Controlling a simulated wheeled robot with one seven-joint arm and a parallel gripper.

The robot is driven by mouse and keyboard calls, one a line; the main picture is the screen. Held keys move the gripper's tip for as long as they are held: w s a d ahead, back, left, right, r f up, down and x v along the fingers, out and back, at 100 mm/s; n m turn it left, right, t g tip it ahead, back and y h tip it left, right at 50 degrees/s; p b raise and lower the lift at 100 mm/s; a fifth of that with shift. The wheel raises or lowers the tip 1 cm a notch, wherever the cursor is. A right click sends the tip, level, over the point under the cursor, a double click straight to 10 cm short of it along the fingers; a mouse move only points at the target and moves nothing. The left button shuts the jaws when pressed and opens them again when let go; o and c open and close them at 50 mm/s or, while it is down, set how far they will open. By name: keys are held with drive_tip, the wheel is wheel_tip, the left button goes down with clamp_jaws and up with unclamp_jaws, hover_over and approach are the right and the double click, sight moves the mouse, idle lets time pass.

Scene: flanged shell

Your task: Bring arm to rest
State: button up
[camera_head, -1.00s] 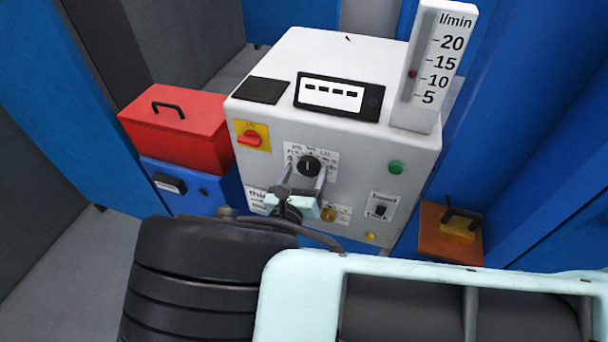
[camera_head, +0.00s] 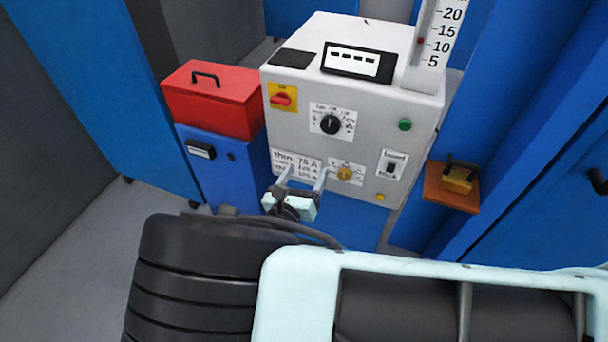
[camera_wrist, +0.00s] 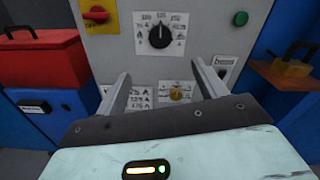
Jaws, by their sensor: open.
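My gripper (camera_head: 305,177) is in front of the lower part of a white control box's (camera_head: 284,140) front face. Its two fingers are apart, with nothing between them. In the wrist view my gripper (camera_wrist: 160,82) also shows spread fingers, with the box's black rotary knob (camera_wrist: 160,34) above and a small yellow knob (camera_wrist: 177,93) behind the gap. I cannot tell how far the fingertips are from the panel. My arm fills the bottom of the head view and hides the floor there.
A red toolbox (camera_head: 213,105) sits on a blue cabinet (camera_head: 220,165) left of the control box. A flow gauge (camera_head: 432,45) stands on the box's right side. An orange shelf with a yellow block (camera_head: 457,182) is at right. Blue walls flank the right. Grey floor (camera_head: 95,240) is clear at left.

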idle(0.4)
drive_tip(key=s+d+r+m+g+h, duration=0.2)
drive_tip(key=s+d+r+m+g, duration=0.2)
drive_tip(key=s+d+m+g, duration=0.55)
drive_tip(key=s+d+r+m+g+y, duration=0.2)
drive_tip(key=s+r+m+g+y, duration=0.5)
drive_tip(key=s+r+m+y, duration=0.3)
drive_tip(key=s+r+m, duration=0.4)
drive_tip(key=r+m, duration=0.3)
drive_tip(key=shift+s+d, duration=0.2)
drive_tip(key=shift+s, duration=0.05)
